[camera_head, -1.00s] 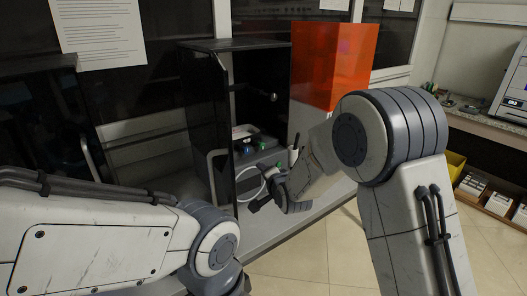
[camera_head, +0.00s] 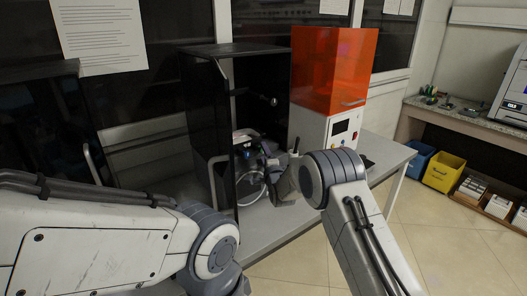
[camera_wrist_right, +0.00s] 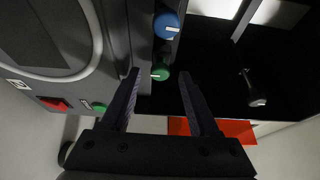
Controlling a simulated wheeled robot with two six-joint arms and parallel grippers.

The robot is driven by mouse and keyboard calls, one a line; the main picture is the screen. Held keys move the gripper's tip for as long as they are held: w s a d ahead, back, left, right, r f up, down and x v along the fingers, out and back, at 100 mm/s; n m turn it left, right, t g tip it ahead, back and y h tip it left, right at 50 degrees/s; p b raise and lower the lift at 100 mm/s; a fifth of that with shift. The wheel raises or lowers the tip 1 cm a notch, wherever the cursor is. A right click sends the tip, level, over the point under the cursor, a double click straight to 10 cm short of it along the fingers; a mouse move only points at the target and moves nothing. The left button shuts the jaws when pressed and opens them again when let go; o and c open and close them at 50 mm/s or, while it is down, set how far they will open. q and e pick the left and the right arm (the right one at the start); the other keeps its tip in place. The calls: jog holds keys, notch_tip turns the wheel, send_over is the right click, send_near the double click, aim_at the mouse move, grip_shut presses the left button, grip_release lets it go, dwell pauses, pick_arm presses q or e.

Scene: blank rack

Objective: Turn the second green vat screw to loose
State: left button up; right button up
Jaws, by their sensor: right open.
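In the right wrist view a round green knob (camera_wrist_right: 160,72) with a white mark shows between the fingertips of my right gripper (camera_wrist_right: 159,84). The fingers are open, one on each side of it; I cannot tell whether they touch it. A blue knob (camera_wrist_right: 166,25) sits beyond it. Another green round piece (camera_wrist_right: 98,107) is at lower left, beside a red switch (camera_wrist_right: 52,103). I cannot tell which green piece is the second vat screw. In the head view my right gripper (camera_head: 266,163) reaches into the black cabinet, mostly hidden by its wrist. My left gripper is out of view.
The open black cabinet (camera_head: 213,53) has a glossy door on its left. A printer with an orange cover (camera_head: 333,65) stands close on its right. The front of the grey table (camera_head: 262,237) is clear. Yellow and blue bins stand at the right.

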jog(key=shift+x, duration=0.9)
